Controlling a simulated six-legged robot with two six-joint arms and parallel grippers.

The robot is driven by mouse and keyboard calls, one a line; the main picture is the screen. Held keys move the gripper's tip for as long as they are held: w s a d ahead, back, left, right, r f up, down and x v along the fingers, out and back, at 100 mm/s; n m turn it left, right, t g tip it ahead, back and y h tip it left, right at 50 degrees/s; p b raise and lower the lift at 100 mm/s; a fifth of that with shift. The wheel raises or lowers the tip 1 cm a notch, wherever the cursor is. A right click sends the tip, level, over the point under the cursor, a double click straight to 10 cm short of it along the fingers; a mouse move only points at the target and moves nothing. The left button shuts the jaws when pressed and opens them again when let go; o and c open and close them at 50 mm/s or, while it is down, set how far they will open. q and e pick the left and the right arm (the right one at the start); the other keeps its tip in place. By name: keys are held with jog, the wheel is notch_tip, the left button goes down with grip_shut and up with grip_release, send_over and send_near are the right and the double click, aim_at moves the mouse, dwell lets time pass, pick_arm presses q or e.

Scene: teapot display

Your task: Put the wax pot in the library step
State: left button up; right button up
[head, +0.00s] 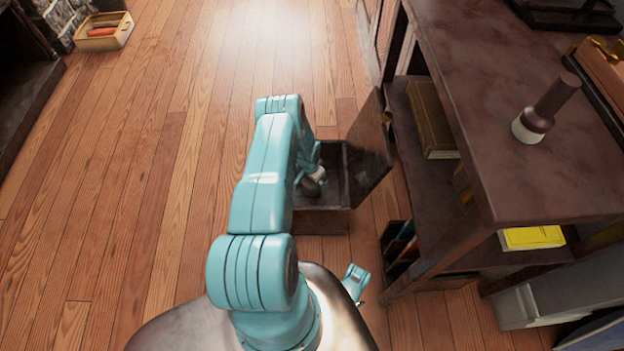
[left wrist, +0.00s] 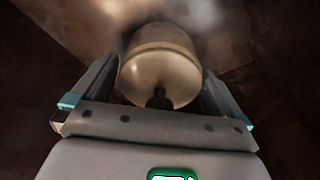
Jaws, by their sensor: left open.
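The library step (head: 320,222) looks like a dark open box on the wooden floor, with its lid (head: 372,150) raised at the right. My left gripper (head: 313,178) reaches down into it, partly hidden by my own arm. In the left wrist view, the wax pot (left wrist: 160,62) is a rounded, brass-coloured pot with a small dark knob facing me. It sits between the spread fingers of my left gripper (left wrist: 158,95), with dark walls around it. The gripper is open. Whether a finger touches the pot is unclear. My right gripper is not seen.
A dark table (head: 510,120) with a lower shelf stands close at the right, holding a brown book (head: 432,118). A dark-handled object (head: 546,108) stands on its top. A box (head: 103,31) lies far left. The floor at left is clear.

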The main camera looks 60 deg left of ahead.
pick_arm(q)
jog(key=r+p, duration=0.1)
jog(key=r, duration=0.2)
jog(key=r+p, duration=0.2)
jog(key=r, duration=0.2)
jog(key=s+r+p, duration=0.1)
jog(key=r+p, duration=0.1)
jog(key=r, duration=0.1)
jog(key=shift+d+r, duration=0.2)
jog(key=shift+r, duration=0.2)
jog(key=shift+s+r, duration=0.15)
jog(key=shift+r, duration=0.5)
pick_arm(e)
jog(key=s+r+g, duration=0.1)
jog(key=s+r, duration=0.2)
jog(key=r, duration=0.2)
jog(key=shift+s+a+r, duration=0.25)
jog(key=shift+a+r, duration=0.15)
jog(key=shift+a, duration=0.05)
pick_arm(q)
jog(key=shift+p, duration=0.3)
